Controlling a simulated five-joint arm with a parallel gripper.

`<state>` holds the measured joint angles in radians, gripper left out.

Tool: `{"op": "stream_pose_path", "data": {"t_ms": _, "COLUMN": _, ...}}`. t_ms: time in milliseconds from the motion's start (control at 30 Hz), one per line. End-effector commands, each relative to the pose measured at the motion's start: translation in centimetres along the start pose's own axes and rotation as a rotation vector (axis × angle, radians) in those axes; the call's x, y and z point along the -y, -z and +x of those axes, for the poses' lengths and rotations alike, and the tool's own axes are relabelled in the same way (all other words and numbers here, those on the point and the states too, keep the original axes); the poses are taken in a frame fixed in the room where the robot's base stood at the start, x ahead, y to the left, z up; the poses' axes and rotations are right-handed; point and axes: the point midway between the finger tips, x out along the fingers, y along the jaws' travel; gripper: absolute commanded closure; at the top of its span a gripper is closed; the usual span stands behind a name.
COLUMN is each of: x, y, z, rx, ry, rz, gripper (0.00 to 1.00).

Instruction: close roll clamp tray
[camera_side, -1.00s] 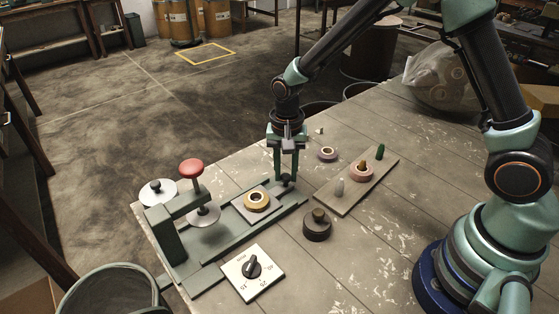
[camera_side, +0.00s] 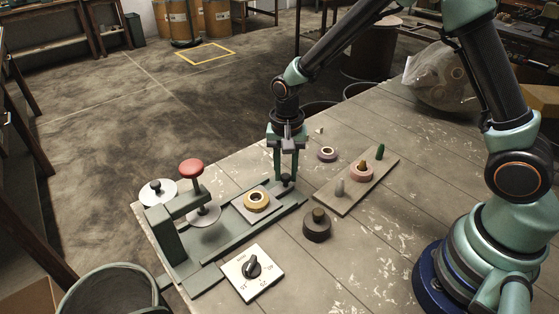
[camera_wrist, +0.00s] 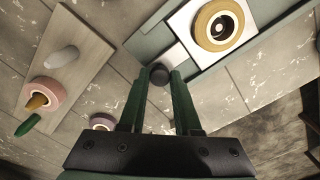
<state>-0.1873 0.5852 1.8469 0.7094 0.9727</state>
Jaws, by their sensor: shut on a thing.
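My gripper (camera_side: 287,176) points down at the right end of the green clamp fixture (camera_side: 180,240), with its fingers shut on a dark round knob (camera_side: 287,181). In the wrist view the knob (camera_wrist: 160,75) shows between the two green fingertips. The sliding tray (camera_side: 240,208) is a pale plate carrying a yellow tape roll (camera_side: 257,200); in the wrist view the roll (camera_wrist: 219,25) sits on its white top. The tray stands between the knob and the round press plate (camera_side: 204,215). A red knob (camera_side: 190,168) tops the press. The yellow roll is not under the press plate.
A dial box (camera_side: 252,272) stands in front of the fixture. A dark round weight (camera_side: 317,226) is to the right. A bin (camera_side: 108,290) is at lower left.

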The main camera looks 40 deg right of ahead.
Motion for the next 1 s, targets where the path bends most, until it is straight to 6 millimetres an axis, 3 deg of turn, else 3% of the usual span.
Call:
{"op": "stream_pose_path", "data": {"t_ms": 533, "x": 0.5, "y": -0.4, "z": -0.1, "rx": 0.0, "ry": 0.0, "rz": -0.003, "gripper": 1.0}}
{"op": "stream_pose_path", "data": {"t_ms": 1000, "x": 8.4, "y": -8.3, "z": -0.1, "rx": -0.001, "ry": 0.002, "rz": -0.005, "gripper": 1.0}}
